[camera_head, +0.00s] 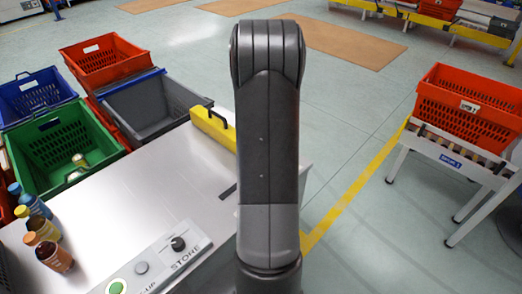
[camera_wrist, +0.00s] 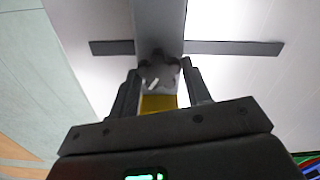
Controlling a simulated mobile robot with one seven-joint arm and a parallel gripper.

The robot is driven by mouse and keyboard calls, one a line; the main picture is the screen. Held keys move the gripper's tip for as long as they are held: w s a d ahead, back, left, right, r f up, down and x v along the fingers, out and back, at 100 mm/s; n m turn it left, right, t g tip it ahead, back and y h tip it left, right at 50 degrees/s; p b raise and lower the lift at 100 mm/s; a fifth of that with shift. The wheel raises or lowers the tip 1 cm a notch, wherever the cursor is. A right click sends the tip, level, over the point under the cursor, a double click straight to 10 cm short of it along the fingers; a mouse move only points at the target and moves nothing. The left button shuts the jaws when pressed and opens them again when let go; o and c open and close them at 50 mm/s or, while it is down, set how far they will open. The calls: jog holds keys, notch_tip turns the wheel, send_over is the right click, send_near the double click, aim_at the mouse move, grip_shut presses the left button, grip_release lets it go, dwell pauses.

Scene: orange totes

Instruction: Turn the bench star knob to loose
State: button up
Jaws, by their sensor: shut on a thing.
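The dark star knob (camera_wrist: 157,73) shows in the wrist view, on a grey upright piece above the bench. My gripper (camera_wrist: 160,68) has one finger on each side of it and is shut on it. The knob's pointer and any loose or tight marking cannot be made out. In the head view my arm hides both the star knob and my gripper. The steel bench top (camera_head: 140,195) shows to the left of my arm. A dark strip (camera_wrist: 233,47) crosses the bench top in the wrist view.
A control panel with a green button (camera_head: 117,287) and a black knob (camera_head: 178,243) lies at the bench front. Several bottles (camera_head: 44,228) stand at the left. An orange tote (camera_head: 468,105) sits on rollers at right.

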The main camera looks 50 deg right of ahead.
jog(key=o, duration=0.7)
notch_tip(320, 180, up, 11)
jog(key=shift+f, duration=0.1)
dwell(0.5)
